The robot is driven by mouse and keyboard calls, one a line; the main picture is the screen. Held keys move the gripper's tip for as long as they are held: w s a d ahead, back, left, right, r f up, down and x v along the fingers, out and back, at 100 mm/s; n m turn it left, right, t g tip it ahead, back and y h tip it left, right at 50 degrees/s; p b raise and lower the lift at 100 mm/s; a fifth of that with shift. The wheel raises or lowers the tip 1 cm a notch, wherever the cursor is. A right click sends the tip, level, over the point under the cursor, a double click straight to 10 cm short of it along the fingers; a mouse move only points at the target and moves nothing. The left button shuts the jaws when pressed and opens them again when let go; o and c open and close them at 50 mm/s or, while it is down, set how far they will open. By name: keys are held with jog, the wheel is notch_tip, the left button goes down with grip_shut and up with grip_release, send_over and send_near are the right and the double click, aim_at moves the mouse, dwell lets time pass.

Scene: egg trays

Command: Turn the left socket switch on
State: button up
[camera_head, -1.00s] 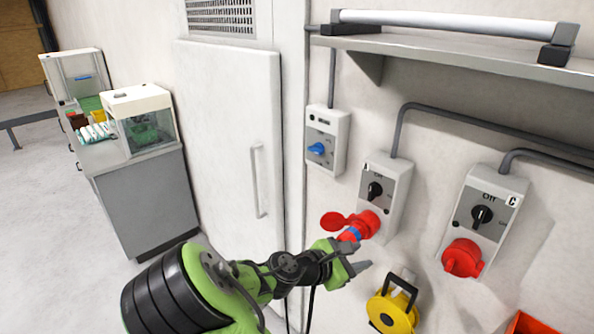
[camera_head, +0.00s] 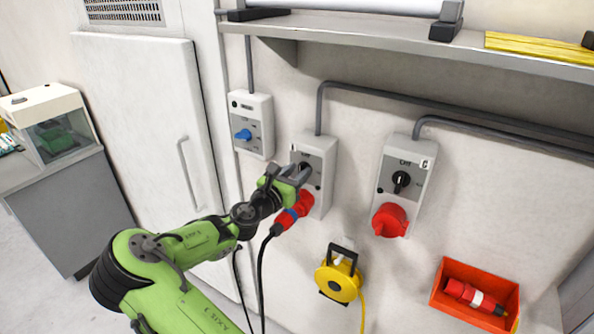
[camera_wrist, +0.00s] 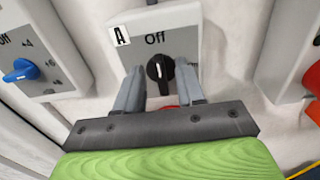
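The left socket box (camera_head: 321,152), labelled A in the wrist view (camera_wrist: 184,25), is a grey wall unit with a black rotary switch (camera_wrist: 160,74). The switch's pointer stands upright, toward "Off". My gripper (camera_wrist: 158,88) is open, with one finger on each side of the knob in the picture; I cannot tell whether they touch it. In the head view my gripper (camera_head: 294,174) is in front of the box and partly hides the knob. Below it, a red plug (camera_head: 285,220) with a blue ring and a dark cable sits at the red socket (camera_head: 306,202).
Socket box C (camera_head: 408,178) is to the right, its switch upright. A blue-knobbed switch box (camera_head: 251,124) is to the left. A shelf (camera_head: 400,48) juts out above. A yellow cable reel (camera_head: 338,282) and a red bin (camera_head: 478,268) are lower right.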

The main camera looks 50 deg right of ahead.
jog(key=shift+w+d, duration=0.1)
jog(key=shift+d, duration=0.3)
jog(key=shift+a, duration=0.1)
grip_shut()
